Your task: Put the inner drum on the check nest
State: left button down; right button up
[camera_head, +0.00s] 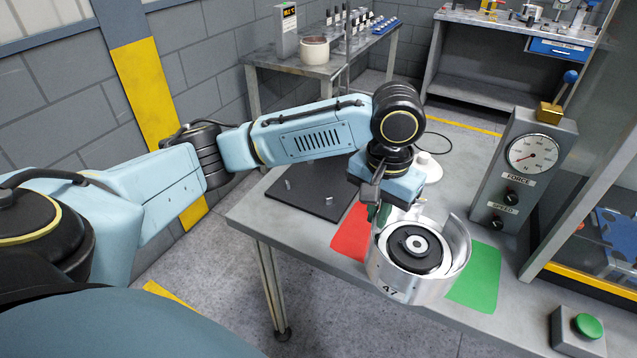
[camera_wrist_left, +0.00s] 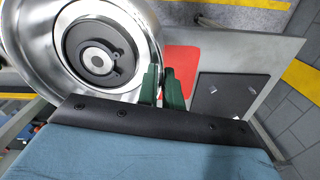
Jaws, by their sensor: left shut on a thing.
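The inner drum, as I take it, is the silver metal drum marked 47 (camera_head: 391,290), with a stepped, cut-away wall. It is upright at the table's front edge, between the red and green patches. My left gripper (camera_head: 378,213) is shut on its rim at the far left side. The left wrist view shows the green fingers (camera_wrist_left: 160,88) at the wall of the shiny drum (camera_wrist_left: 30,50). A black round hub (camera_head: 413,248) sits inside the drum. I cannot tell whether the drum is resting or lifted. I cannot make out the check nest separately. My right gripper is out of view.
The red patch (camera_head: 352,232) lies left of the drum, the green patch (camera_head: 476,277) right. A black mat (camera_head: 318,188) with small metal pieces lies behind left. A force gauge box (camera_head: 522,165) and a green button box (camera_head: 578,332) stand at right.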

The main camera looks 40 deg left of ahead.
aim_at(320, 181)
jog(key=u, duration=0.5)
jog(key=k, duration=0.65)
jog(key=u, duration=1)
jog(key=k, duration=0.7)
jog(key=u, duration=0.6)
jog(key=i, duration=1.8)
jog(key=z, duration=1.05)
jog(key=i, duration=0.55)
jog(key=z, duration=0.95)
jog(key=i, duration=0.3)
jog(key=z, duration=0.25)
